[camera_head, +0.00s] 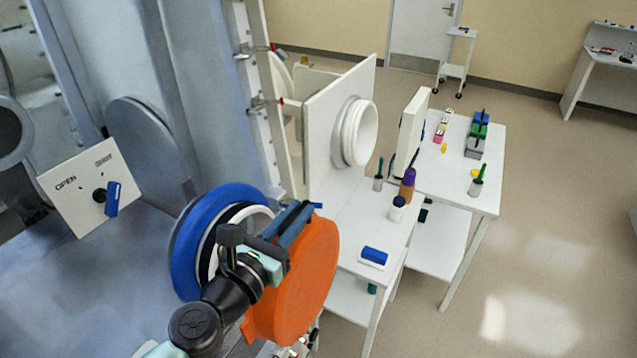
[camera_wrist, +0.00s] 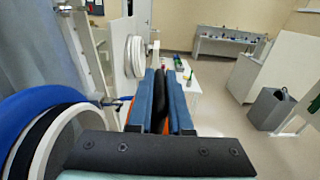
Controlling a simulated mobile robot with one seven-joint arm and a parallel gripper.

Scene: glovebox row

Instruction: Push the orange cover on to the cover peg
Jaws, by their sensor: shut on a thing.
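The orange cover (camera_head: 306,285) is a large round disc in the lower middle of the head view. It stands on edge, just right of the blue-ringed port (camera_head: 190,240). My gripper (camera_head: 300,220) is shut on the cover near its upper edge. In the wrist view, my blue fingers (camera_wrist: 160,105) close on a dark strip, and small bits of the orange cover (camera_wrist: 125,112) show beside and between them. I cannot make out the cover peg; the cover and my arm may hide it.
A panel with an OPEN label and blue knob (camera_head: 113,198) is at left. A second white port (camera_head: 357,133) sits behind. A white table (camera_head: 340,255) at right holds a blue-and-white block (camera_head: 374,256), bottles and tools. Open floor (camera_head: 530,250) lies farther right.

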